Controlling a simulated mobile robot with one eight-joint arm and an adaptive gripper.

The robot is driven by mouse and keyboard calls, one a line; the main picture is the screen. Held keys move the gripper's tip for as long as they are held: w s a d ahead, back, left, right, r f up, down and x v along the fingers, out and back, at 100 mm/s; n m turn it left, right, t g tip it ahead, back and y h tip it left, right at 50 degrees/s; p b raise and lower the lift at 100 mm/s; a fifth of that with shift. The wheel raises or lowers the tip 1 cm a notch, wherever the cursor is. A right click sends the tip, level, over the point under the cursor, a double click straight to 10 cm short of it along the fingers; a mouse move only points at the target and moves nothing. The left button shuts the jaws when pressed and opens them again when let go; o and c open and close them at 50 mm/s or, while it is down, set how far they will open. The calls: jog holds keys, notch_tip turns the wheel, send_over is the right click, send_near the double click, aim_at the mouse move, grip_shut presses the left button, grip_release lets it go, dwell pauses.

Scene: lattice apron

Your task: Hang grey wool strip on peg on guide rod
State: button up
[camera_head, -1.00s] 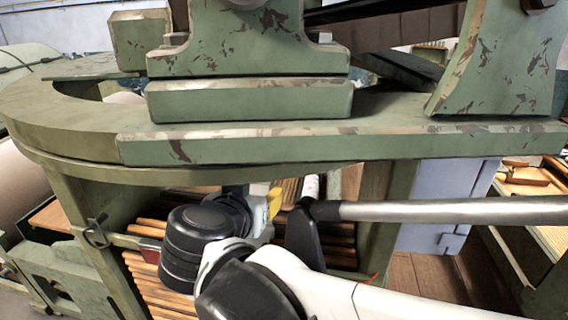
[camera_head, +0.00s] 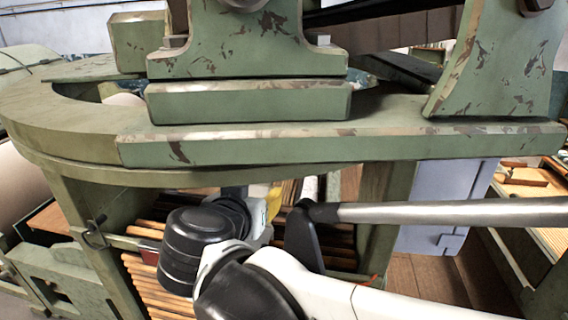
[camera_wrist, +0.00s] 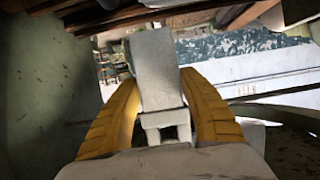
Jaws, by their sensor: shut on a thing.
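In the wrist view, the two yellow fingers of my gripper (camera_wrist: 160,108) are closed on the sides of a pale grey flat piece (camera_wrist: 157,68), which looks like the grey wool strip. It stands up between them. In the head view, only a bit of yellow finger (camera_head: 273,203) shows, under the green machine top and behind my white and black arm. The strip cannot be made out there. I cannot identify the peg or guide rod for certain; a dark hook (camera_head: 95,232) sits at the machine's left leg.
The thick green machine top (camera_head: 330,148) overhangs my arm. Wooden slats (camera_head: 150,285) lie beneath it, between green legs. A grey-blue box (camera_head: 440,200) hangs at the right. A metal tube (camera_head: 450,210) crosses the right side. Room around my gripper looks tight.

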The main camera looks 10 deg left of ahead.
jog(key=shift+w, duration=0.25)
jog(key=shift+w+d+b, duration=0.15)
jog(key=shift+w+b, duration=0.3)
jog(key=shift+w, duration=1.1)
jog(key=shift+f, duration=0.25)
dwell(0.4)
jog(key=shift+w+f+b, duration=0.2)
jog(key=shift+f+b, duration=0.15)
jog(key=shift+b, duration=0.15)
dwell(0.3)
jog(key=o, duration=1)
jog(key=shift+o, duration=0.2)
